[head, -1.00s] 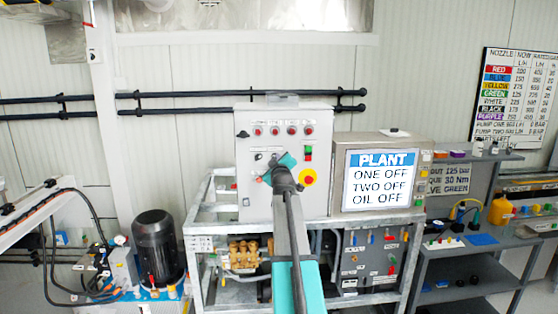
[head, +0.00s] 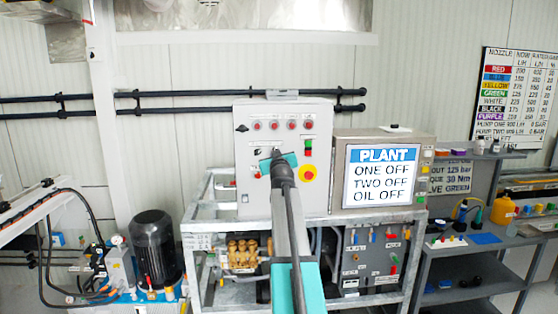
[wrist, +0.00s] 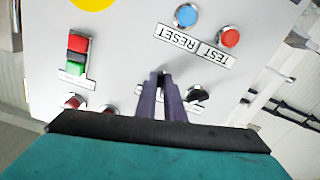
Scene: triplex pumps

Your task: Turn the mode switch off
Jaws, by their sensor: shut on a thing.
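The grey control cabinet (head: 249,190) stands in the middle of the head view. My gripper (wrist: 161,80) reaches its front face. In the wrist view its two narrow purple fingers are close together on a small knob at the panel, which I take to be the mode switch (wrist: 161,72). The fingers hide most of it, so its pointer and label cannot be read. In the head view my wrist covers this spot. A black knob (wrist: 197,93) sits just right of the fingers in the wrist view.
Near the fingers are a blue button (wrist: 186,15) and red button (wrist: 229,37) over RESET and TEST labels, and a red-green button pair (wrist: 77,54). A yellow-and-red emergency stop (head: 308,173) is beside my wrist. The screen (head: 381,177) reads ONE OFF, TWO OFF, OIL OFF.

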